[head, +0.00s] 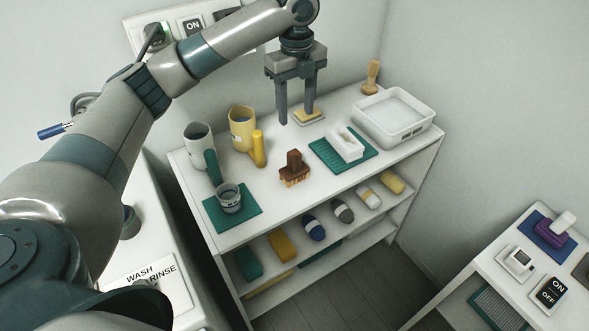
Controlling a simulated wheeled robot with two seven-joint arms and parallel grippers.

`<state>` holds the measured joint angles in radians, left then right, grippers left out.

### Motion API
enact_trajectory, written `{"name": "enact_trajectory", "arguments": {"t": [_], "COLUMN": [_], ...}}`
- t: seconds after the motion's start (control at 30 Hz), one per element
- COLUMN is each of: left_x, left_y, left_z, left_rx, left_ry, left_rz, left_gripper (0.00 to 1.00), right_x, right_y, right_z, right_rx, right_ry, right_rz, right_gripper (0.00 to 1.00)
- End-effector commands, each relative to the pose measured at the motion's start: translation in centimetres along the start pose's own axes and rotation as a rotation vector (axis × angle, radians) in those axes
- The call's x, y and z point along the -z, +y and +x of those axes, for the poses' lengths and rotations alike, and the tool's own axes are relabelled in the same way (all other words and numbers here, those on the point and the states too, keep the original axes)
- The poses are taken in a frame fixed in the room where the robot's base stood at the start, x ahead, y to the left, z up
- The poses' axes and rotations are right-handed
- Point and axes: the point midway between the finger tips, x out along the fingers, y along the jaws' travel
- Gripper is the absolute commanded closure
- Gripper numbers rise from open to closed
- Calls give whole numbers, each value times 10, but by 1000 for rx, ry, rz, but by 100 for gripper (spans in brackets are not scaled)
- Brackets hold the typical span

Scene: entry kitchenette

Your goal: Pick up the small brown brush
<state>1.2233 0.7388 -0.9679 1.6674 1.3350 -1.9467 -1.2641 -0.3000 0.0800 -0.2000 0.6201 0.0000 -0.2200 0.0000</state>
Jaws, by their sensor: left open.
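The small brown brush (293,166) stands on the white shelf top, near its middle, with a dark brown block handle above lighter bristles that face down. My left gripper (297,117) hangs over the back part of the shelf with its fingers pointing down. It is open and empty, above and slightly right of the brush in the picture, and apart from it. My right gripper does not show.
Near the brush are a yellow mug (243,124), a grey mug (197,143), a small cup on a green mat (246,209) and a white holder (346,143). A white basin (392,116) stands right. A wooden stamp-like object (372,77) stands behind. Lower shelves hold rolled items.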

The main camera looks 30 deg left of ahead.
Motion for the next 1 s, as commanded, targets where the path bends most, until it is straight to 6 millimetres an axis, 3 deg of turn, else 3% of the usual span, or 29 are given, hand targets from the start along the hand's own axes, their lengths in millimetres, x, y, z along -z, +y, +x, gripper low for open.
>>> {"name": "enact_trajectory", "arguments": {"t": [0.27, 0.47, 1.0], "left_x": [0, 0, 0], "left_y": [0, 0, 1], "left_z": [0, 14, 104], "left_rx": [0, -2, -3], "left_ry": [0, 0, 1], "left_rz": [0, -1, 0], "left_gripper": [52, 52, 52], "right_x": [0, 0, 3], "right_y": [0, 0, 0], "right_z": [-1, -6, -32], "right_rx": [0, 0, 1], "right_ry": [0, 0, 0], "right_rz": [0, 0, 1], "right_gripper": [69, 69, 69]}}
